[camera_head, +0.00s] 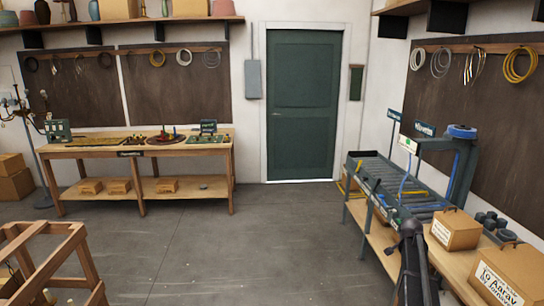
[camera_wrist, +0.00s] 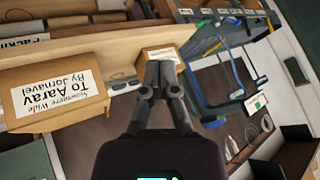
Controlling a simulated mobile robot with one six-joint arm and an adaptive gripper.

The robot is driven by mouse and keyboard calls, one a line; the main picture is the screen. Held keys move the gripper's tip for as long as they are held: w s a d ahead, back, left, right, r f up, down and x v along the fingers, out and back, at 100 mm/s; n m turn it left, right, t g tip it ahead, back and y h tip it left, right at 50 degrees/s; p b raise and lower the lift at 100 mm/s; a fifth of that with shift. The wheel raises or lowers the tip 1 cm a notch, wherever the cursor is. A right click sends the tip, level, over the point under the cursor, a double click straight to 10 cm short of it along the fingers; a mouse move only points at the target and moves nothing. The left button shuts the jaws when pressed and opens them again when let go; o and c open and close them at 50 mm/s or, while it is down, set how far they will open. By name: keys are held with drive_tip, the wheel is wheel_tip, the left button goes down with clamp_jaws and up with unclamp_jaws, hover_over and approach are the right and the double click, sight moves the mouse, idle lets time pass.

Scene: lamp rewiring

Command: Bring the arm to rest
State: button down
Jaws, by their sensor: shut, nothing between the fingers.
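My gripper (camera_wrist: 160,72) is shut and empty in the wrist view, with its dark fingertips together. The fingertips overlap the view of a small cardboard box (camera_wrist: 152,54); I cannot tell how far apart they are. In the head view my dark arm rises at the lower right, beside the right-hand bench (camera_head: 378,238). The finger detail is too small to read there.
A labelled carton (camera_head: 508,272) and a smaller box (camera_head: 455,230) stand on the right bench near my arm, beside a roller rack (camera_head: 400,185). The left workbench (camera_head: 100,150) stands at the back. A wooden frame (camera_head: 45,262) is at the lower left. The middle floor (camera_head: 230,240) is clear.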

drive_tip(key=s+a+f+n+g+y, duration=0.15)
drive_tip(key=s+a, duration=0.25)
drive_tip(key=a, duration=0.4)
drive_tip(key=s+a+f+n+g+y+b, duration=0.1)
drive_tip(key=s+a+f+n, duration=0.15)
drive_tip(key=s+a, duration=0.45)
drive_tip(key=s+a+f+n+g+y, duration=0.1)
drive_tip(key=s+a+n, duration=0.15)
drive_tip(key=a, duration=0.75)
drive_tip(key=s+a+f+n+g+y+b, duration=0.1)
drive_tip(key=s+a+n+g, duration=0.2)
drive_tip(key=s+a+n, duration=0.4)
drive_tip(key=s+a, duration=0.7)
drive_tip(key=s, duration=0.1)
drive_tip(key=shift+s+f, duration=0.15)
drive_tip(key=shift+f, duration=0.25)
